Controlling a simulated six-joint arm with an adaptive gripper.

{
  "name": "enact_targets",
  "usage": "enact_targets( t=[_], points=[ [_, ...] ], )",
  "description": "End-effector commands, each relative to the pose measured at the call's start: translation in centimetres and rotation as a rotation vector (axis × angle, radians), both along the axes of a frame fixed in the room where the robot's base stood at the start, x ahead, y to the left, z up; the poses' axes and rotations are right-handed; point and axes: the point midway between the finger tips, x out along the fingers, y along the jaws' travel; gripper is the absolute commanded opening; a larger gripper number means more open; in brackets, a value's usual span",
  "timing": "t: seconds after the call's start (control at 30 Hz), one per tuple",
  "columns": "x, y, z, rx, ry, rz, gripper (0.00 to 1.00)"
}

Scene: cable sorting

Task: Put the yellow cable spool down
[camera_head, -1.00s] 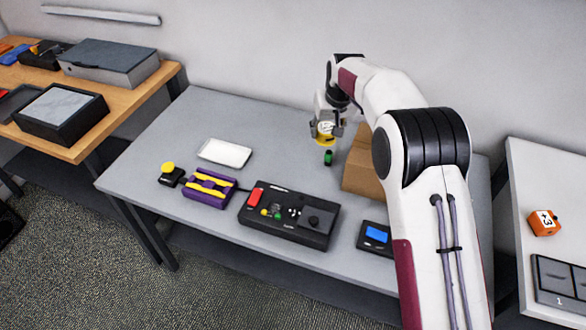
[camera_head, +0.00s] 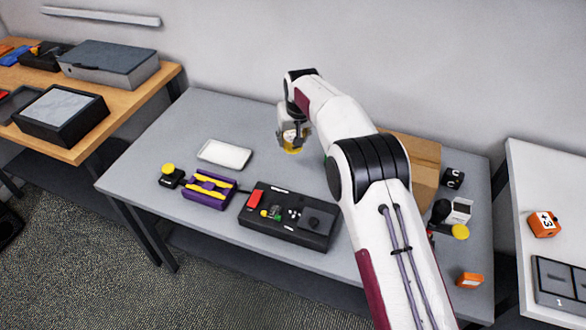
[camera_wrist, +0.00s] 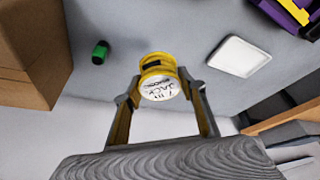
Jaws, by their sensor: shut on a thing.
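The yellow cable spool (camera_head: 293,150) is in my gripper (camera_head: 292,142), over the back middle part of the grey table. In the wrist view the spool (camera_wrist: 158,66) sits between the two fingertips (camera_wrist: 160,88), with a white lettered face toward the camera. The fingers are shut on its sides. I cannot tell whether its underside touches the table. A green spool-like piece (camera_wrist: 100,52) lies on the table to its left in the wrist view; my arm hides it in the head view.
A cardboard box (camera_head: 415,160) stands behind my arm. A white tray (camera_head: 224,153), a purple-and-yellow block (camera_head: 209,190) and a black control box (camera_head: 287,217) lie left and in front. Small items, including a yellow disc (camera_head: 460,232), are at the right. Grey table (camera_head: 160,130) behind the tray is clear.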

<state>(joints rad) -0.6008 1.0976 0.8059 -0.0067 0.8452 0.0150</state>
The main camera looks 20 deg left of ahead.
Motion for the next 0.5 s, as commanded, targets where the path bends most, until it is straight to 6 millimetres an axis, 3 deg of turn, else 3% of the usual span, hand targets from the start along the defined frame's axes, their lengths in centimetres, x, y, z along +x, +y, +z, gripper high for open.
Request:
enact_targets(
  t=[0.17, 0.5],
  points=[
    [0.0, 0.0, -1.2, -0.001, 0.002, 0.000, 0.16],
    [0.0, -0.1, -5.5, -0.001, 0.001, 0.000, 0.16]
  ],
)
